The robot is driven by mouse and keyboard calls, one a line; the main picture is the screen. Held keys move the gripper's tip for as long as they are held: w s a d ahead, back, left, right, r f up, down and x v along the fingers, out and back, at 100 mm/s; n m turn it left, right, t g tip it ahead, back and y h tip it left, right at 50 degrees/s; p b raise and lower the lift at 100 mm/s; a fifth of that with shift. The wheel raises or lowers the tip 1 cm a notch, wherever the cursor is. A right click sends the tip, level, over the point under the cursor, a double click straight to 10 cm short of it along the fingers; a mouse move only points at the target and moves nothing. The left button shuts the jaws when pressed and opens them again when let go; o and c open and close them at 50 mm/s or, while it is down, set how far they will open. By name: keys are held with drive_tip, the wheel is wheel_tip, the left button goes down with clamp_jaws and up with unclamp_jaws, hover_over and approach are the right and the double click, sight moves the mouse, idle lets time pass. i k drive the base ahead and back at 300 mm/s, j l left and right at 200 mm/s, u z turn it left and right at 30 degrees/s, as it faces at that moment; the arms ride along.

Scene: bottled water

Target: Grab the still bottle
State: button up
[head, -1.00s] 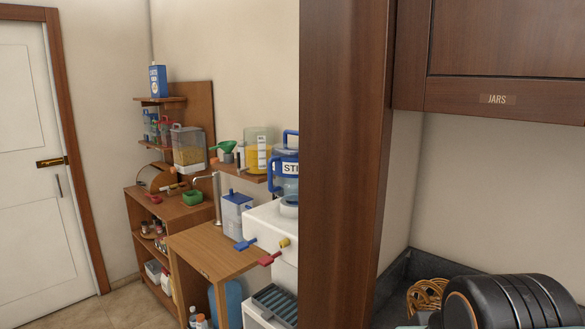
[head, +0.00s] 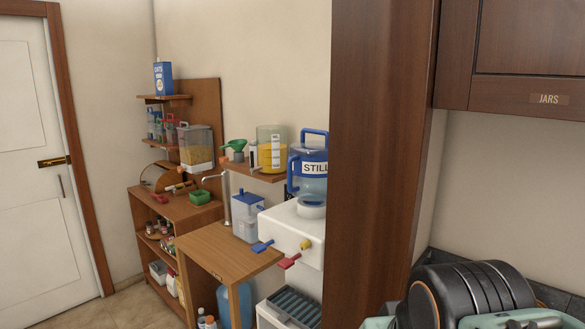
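The still bottle (head: 308,180) is a clear blue jug with a blue handle on top and a white label reading STILL. It stands above a white water dispenser (head: 291,232), left of the dark wooden panel; whether it is seated on the dispenser's neck I cannot tell for certain. The panel's edge lies close to its right side. My gripper is not in view.
Left of the dispenser are a wooden table (head: 225,250), a shelf unit (head: 165,215) and a white door (head: 40,170). Another blue bottle (head: 237,303) stands under the table.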

sight(307, 163)
drive_tip(key=j+z, duration=0.1)
drive_tip(key=z, duration=0.8)
drive_tip(key=i+j+z, duration=0.1)
drive_tip(key=j+z, duration=1)
drive_tip(key=j, duration=0.3)
drive_tip(key=k, duration=0.05)
